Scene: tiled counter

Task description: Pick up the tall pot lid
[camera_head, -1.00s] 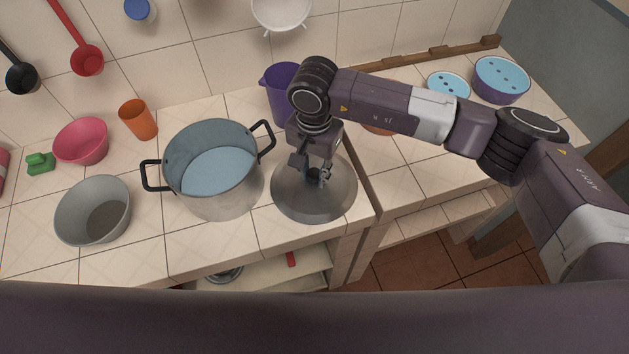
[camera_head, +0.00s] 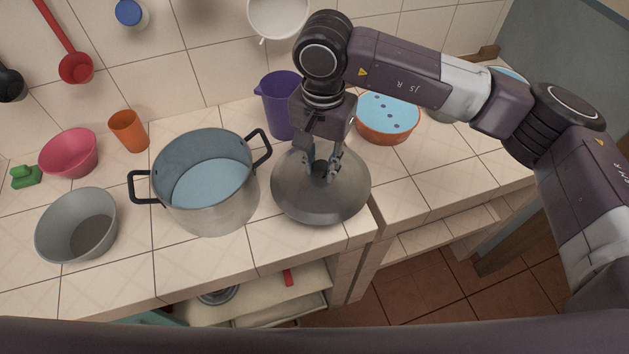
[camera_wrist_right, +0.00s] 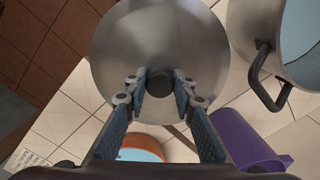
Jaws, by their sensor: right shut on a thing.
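The tall pot lid (camera_head: 300,203) is a round grey metal dome with a dark knob on top. It is at the counter's front edge, right of the pot, and seems a little above the tiles. My right gripper (camera_head: 322,170) points down and is shut on the lid's knob. In the right wrist view the lid (camera_wrist_right: 150,40) fills the upper middle, with the dark knob between the fingertips of my right gripper (camera_wrist_right: 161,84). The large metal pot (camera_head: 218,203), open with two black handles, stands left of the lid. My left gripper is not in view.
A purple jug (camera_head: 277,110) stands close behind the lid. An orange bowl with a blue dotted cover (camera_head: 388,130) is behind right. A grey bowl (camera_head: 65,215), pink bowl (camera_head: 68,155) and orange cup (camera_head: 128,132) are left. The counter edge (camera_head: 250,275) is in front.

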